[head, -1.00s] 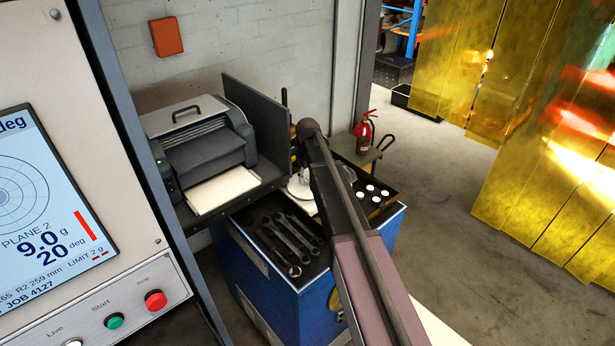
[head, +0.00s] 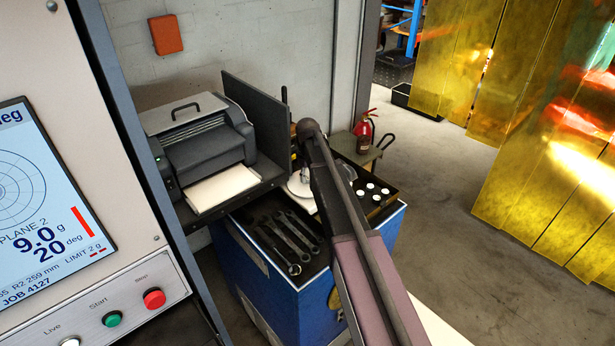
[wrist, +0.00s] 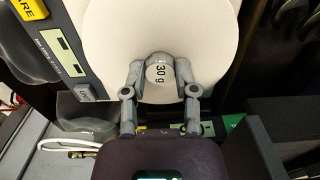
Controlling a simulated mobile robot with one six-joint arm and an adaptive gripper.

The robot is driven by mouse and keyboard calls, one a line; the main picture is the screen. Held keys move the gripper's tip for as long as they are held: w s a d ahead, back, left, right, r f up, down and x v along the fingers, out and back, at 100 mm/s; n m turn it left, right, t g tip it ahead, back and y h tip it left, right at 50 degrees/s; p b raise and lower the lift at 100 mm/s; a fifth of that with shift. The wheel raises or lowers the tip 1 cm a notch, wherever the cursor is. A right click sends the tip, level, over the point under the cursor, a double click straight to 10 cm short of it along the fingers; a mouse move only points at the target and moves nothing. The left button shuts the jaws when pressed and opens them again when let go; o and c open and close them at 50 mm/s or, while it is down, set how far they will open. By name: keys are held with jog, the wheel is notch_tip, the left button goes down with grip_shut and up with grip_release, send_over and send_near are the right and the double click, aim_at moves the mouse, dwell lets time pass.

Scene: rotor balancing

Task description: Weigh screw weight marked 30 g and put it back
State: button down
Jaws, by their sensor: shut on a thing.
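The screw weight marked 30 g (wrist: 158,75) is a small round piece with a pale top, between my fingertips in the wrist view. My gripper (wrist: 160,66) is shut on it, one finger on each side. Behind it is the round white pan (wrist: 205,30) of the scale (wrist: 64,50). I cannot tell whether the weight touches the pan. In the head view the pan (head: 298,188) shows partly behind my arm, which hides my gripper and the weight.
Several white-topped weights (head: 371,188) sit in a dark tray right of my arm. Wrenches (head: 289,240) lie in a dark tray on the blue cabinet (head: 285,300). A printer (head: 205,150) stands left, beside a dark upright panel (head: 254,125). A control panel fills the left edge.

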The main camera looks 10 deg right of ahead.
aim_at(308, 178)
jog(key=shift+r+p, duration=2.4)
jog(key=shift+r, duration=0.1)
jog(key=s+d+f+n+b, duration=0.1)
jog(key=s+d, duration=0.4)
jog(key=s, duration=0.4)
jog(key=s+d+f+n+b, duration=0.1)
jog(key=s+d+n, duration=0.1)
jog(key=s+d, duration=0.3)
jog(key=s+d+f+n+b, duration=0.1)
jog(key=s+d, duration=0.4)
jog(key=s, duration=0.9)
jog(key=shift+d, duration=0.4)
jog(key=shift+w, duration=0.1)
jog(key=w, duration=0.4)
jog(key=w+d+f+b, duration=0.1)
jog(key=w, duration=0.4)
jog(key=w+d, duration=0.1)
jog(key=w, duration=0.4)
jog(key=shift+w+d+f, duration=0.15)
jog(key=shift+d+f, duration=0.1)
